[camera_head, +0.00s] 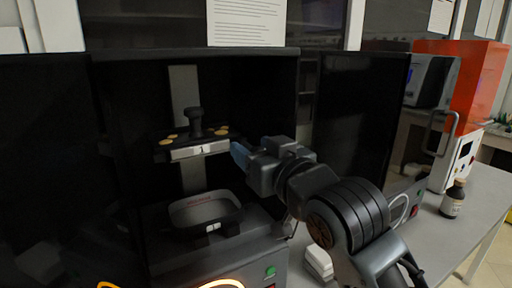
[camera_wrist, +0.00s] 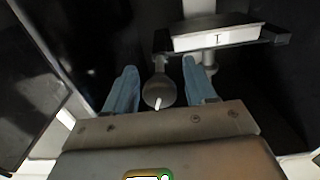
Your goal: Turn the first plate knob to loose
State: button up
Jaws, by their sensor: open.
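The first plate (camera_head: 200,150) is a dark bar with a white label reading 1, inside the black cabinet in the head view. It also shows at the top of the wrist view (camera_wrist: 217,39). A round dark grey knob (camera_wrist: 158,93) with a white mark lies between my blue fingers in the wrist view, with a gap on both sides. I cannot make this knob out in the head view. My gripper (camera_head: 240,152) is open, at the right end of the plate; its two fingers also show in the wrist view (camera_wrist: 160,68).
A black upright post (camera_head: 195,121) and several brass discs sit on the plate. Below is a grey tray (camera_head: 205,209) on a dark base with a green button (camera_head: 270,270). A black panel stands right of my gripper. A brown bottle (camera_head: 453,199) stands on the table at right.

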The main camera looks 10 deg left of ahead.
jog(key=c, duration=1)
jog(key=shift+f+n+b, duration=0.15)
jog(key=shift+n+b, duration=0.65)
jog(key=shift+n, duration=0.3)
jog(key=shift+n+b, duration=0.35)
jog(key=shift+n, duration=0.55)
jog(key=o, duration=1)
jog(key=shift+s, duration=0.1)
jog(key=b+v, duration=0.1)
jog(key=v, duration=0.6)
jog(key=shift+s+d, duration=0.2)
jog(key=shift+s, duration=0.05)
